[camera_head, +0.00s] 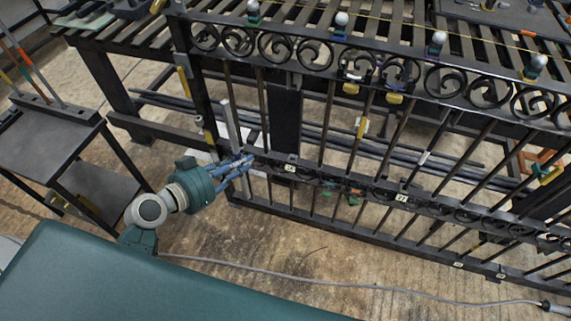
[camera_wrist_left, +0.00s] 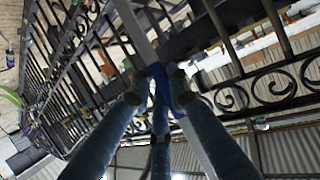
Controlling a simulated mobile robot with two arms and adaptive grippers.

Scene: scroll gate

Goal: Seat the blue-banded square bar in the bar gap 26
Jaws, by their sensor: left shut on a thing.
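A pale grey square bar (camera_head: 229,122) stands slightly tilted at the left end of the black scroll gate (camera_head: 270,202). My left gripper (camera_head: 246,161) is shut on it at about the height of the gate's middle rail. In the left wrist view the bar (camera_wrist_left: 137,32) runs diagonally between my fingers (camera_wrist_left: 162,88), with its blue band (camera_wrist_left: 158,76) at the grip. I cannot tell whether the bar's ends touch the gate's rails. Small number tags sit on the middle rail; one tag (camera_head: 291,168) is right of the gripper, its number too small to read surely. My right gripper is out of view.
A slatted steel bench (camera_head: 120,42) stands behind the gate. A low dark cart (camera_head: 52,140) with rods stands at the left. Yellow clamps (camera_head: 361,127) hang on the gate. A grey cable (camera_head: 330,284) crosses the open floor in front.

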